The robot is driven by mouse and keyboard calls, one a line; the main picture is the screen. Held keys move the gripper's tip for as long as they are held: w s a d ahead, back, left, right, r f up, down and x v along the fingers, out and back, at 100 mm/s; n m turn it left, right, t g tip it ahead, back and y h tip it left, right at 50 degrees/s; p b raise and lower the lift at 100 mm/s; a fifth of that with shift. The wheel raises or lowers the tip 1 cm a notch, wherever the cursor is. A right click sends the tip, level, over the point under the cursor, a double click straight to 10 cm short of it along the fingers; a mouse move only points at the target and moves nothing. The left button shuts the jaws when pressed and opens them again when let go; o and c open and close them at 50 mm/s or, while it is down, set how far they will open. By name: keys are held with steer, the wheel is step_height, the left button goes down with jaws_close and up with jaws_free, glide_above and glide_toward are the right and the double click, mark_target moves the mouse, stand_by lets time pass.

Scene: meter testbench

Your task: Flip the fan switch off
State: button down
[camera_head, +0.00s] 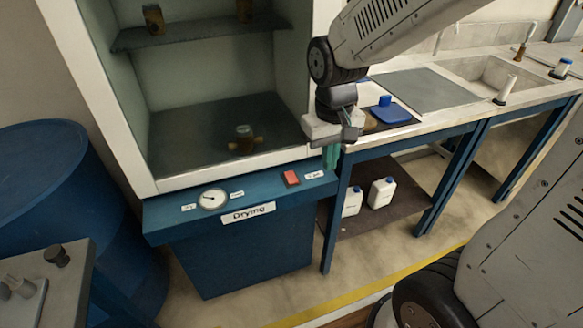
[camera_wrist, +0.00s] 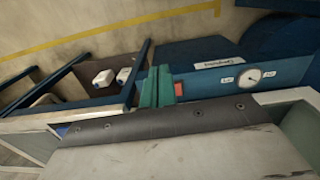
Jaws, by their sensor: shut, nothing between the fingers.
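The red switch (camera_head: 291,177) sits on the sloped blue front panel of the drying cabinet (camera_head: 170,215), near its right end, with small white labels on both sides. My gripper (camera_head: 330,160) is to the right of the switch, at the panel's right corner, with its teal fingers shut and empty, pointing down. In the wrist view the red switch (camera_wrist: 179,89) shows just right of my gripper's teal fingers (camera_wrist: 157,80), which hide part of the surroundings. I cannot tell whether the fingers touch the panel. The switch's tilt is too small to read.
A round dial (camera_head: 212,199) and a "Drying" label (camera_head: 248,213) are on the same panel. The cabinet's white frame (camera_head: 230,166) rises just behind it. A bench (camera_head: 440,122) with a blue item (camera_head: 390,112) stands to the right. White jugs (camera_head: 382,193) are on its lower shelf.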

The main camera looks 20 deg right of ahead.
mark_target(290, 173)
steer(key=w+f+t, duration=0.2)
steer(key=w, duration=0.5)
steer(key=w+a+f+t, duration=0.1)
steer(key=w+f+t, duration=0.1)
steer(key=w, duration=0.5)
steer(key=shift+w+a+f, duration=0.3)
steer(key=shift+w+f, duration=0.1)
steer(key=shift+f, duration=0.05)
steer(key=x, duration=1.4)
steer(key=shift+s+a+f, duration=0.1)
steer(key=shift+s+a, duration=0.15)
steer(key=shift+s, duration=0.15)
